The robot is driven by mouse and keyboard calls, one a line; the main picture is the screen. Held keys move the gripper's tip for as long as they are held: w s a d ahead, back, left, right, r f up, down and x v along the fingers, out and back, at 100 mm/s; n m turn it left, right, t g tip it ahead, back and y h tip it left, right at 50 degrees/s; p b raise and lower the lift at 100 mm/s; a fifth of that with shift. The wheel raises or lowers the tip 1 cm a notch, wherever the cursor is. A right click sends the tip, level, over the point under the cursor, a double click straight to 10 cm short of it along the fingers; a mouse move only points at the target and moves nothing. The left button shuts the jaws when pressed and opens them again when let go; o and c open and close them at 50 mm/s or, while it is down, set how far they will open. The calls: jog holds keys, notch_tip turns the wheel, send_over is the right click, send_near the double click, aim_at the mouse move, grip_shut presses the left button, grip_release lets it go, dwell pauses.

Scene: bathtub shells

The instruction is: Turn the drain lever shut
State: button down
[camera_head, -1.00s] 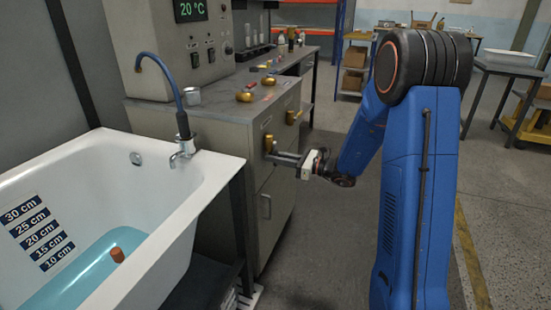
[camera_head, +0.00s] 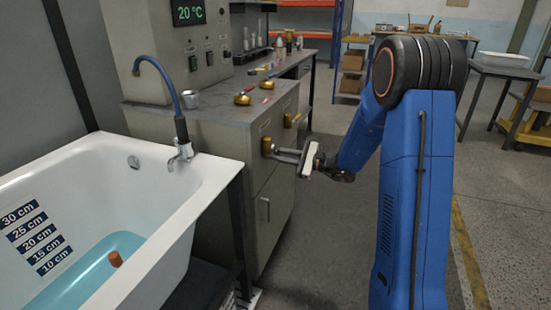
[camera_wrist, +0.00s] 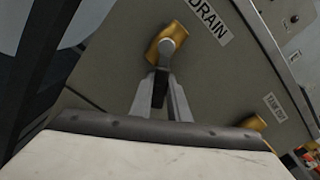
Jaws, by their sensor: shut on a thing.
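The drain valve is a brass body (camera_wrist: 158,46) with a grey hub, below a tilted DRAIN label (camera_wrist: 209,20) on the cabinet front. In the head view its brass body (camera_head: 267,145) sits high on the cabinet's front. The drain lever's dark handle (camera_wrist: 160,88) runs from the hub down the wrist view, at a slant to the label's lettering. My gripper (camera_wrist: 162,97) is shut on this handle, one finger on each side; it also shows in the head view (camera_head: 287,155), rolled to a slant. The fingertips are partly hidden there.
A white bathtub (camera_head: 216,166) with blue water stands left of the cabinet (camera_head: 212,122). A second brass valve (camera_head: 290,120) is on the same front, also in the wrist view (camera_wrist: 253,122). A door handle (camera_head: 266,208) is below. Floor right of the cabinet is clear.

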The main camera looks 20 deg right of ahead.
jog(key=n, duration=0.2)
jog(key=w+r+n, duration=0.1)
jog(key=d+r+n, duration=0.1)
jog(key=n, duration=0.1)
jog(key=shift+w+n, duration=0.2)
jog(key=shift+n, duration=0.1)
jog(key=n, duration=0.1)
jog(key=r+n, duration=0.1)
jog(key=shift+w+d+n, duration=0.15)
jog(key=shift+d+n, duration=0.05)
jog(key=shift+n, duration=0.1)
jog(key=shift+r+n, duration=0.35)
jog(key=shift+n, duration=0.4)
jog(key=shift+r+n, duration=0.35)
jog(key=shift+n, duration=0.4)
jog(key=c, duration=1.7)
grip_release()
jog(key=shift+d, duration=0.1)
jog(key=v, duration=1.7)
jog(key=shift+d+r, duration=0.1)
